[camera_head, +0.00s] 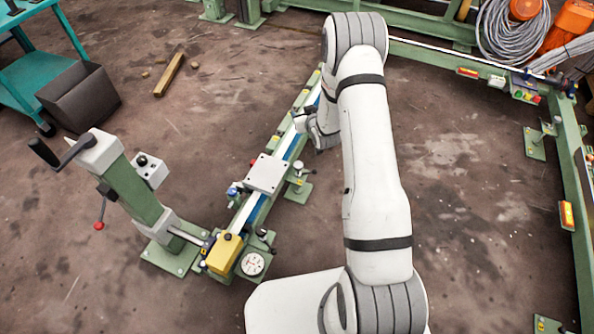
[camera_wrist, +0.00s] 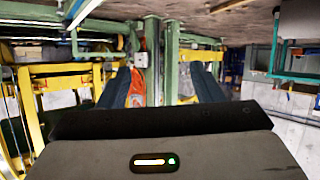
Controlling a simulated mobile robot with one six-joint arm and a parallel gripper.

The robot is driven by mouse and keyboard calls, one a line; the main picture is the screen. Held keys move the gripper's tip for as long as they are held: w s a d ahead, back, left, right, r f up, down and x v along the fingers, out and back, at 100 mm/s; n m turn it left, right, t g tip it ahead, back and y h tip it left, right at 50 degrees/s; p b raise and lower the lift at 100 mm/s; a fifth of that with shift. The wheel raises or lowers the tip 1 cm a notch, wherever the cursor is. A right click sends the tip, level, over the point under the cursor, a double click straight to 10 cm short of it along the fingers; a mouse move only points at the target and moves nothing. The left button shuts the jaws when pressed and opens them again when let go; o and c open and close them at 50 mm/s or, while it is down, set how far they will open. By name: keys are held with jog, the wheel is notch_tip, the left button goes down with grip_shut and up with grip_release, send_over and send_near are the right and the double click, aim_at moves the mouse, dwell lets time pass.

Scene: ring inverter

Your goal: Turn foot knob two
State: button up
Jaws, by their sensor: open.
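A long rail runs diagonally through the head view on low green feet. One foot with an upright knob (camera_head: 299,168) stands right of the white plate on the rail. Another foot with a dark knob (camera_head: 262,234) stands near the yellow block at the rail's near end. I cannot tell which is foot knob two.
A green post with a crank (camera_head: 130,185) stands left of the rail's near end. A white plate (camera_head: 266,174) and a yellow block (camera_head: 224,253) sit on the rail. A dark bin (camera_head: 80,100) and wooden beam (camera_head: 169,74) lie farther left.

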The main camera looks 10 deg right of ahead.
jog(key=t+y+b, duration=0.1)
jog(key=t+b, duration=0.1)
jog(key=b, duration=0.3)
send_over(296, 162)
jog(key=s+d, duration=0.2)
jog(key=d, duration=0.1)
notch_tip(296, 162, down, 16)
jog(key=s+f+b, duration=0.1)
jog(key=f, duration=0.3)
jog(key=s+f+t+b, duration=0.1)
jog(key=s+f+b, duration=0.1)
jog(key=f, duration=0.2)
jog(key=s+a+f+t+y+b, duration=0.1)
jog(key=s+f, duration=0.1)
jog(key=f, duration=0.2)
jog(key=shift+a, duration=0.1)
jog(key=w+b, duration=0.1)
jog(key=w, duration=0.2)
jog(key=w+a+b, duration=0.1)
jog(key=w+b, duration=0.1)
jog(key=w, duration=0.1)
jog(key=shift+w+a, duration=0.1)
jog(key=shift+w, duration=0.05)
jog(key=shift+w+a+b, duration=0.15)
jog(key=shift+w+b, duration=0.2)
jog(key=shift+w, duration=0.2)
jog(key=c, duration=1)
jog(key=shift+a, duration=0.1)
